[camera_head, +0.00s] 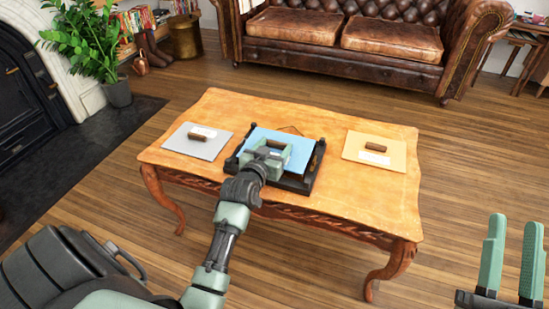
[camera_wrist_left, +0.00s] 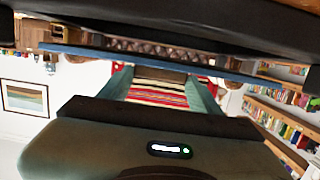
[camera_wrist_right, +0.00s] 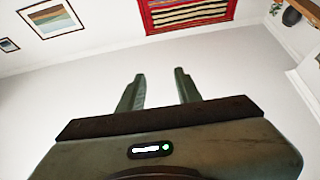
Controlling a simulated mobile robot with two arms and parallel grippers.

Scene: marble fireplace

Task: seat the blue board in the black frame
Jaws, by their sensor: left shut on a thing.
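The blue board (camera_head: 299,157) is at the middle of the table, over the black frame (camera_head: 297,184). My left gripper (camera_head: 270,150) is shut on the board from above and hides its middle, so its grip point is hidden. In the left wrist view the board shows edge-on as a thin blue strip (camera_wrist_left: 160,61). A dark bar (camera_wrist_left: 190,22) lies along the top there, with background showing between it and the strip. I cannot tell whether the board touches the frame anywhere. My right gripper (camera_head: 511,262) is open and empty, off the table at right; its fingers (camera_wrist_right: 159,90) show apart.
A grey board (camera_head: 197,145) with a brown handle lies left of the frame on the wooden table (camera_head: 225,108). A yellow-orange board (camera_head: 373,155) with a brown handle lies to the right. Bare tabletop separates them from the frame. A leather sofa (camera_head: 345,38) stands behind.

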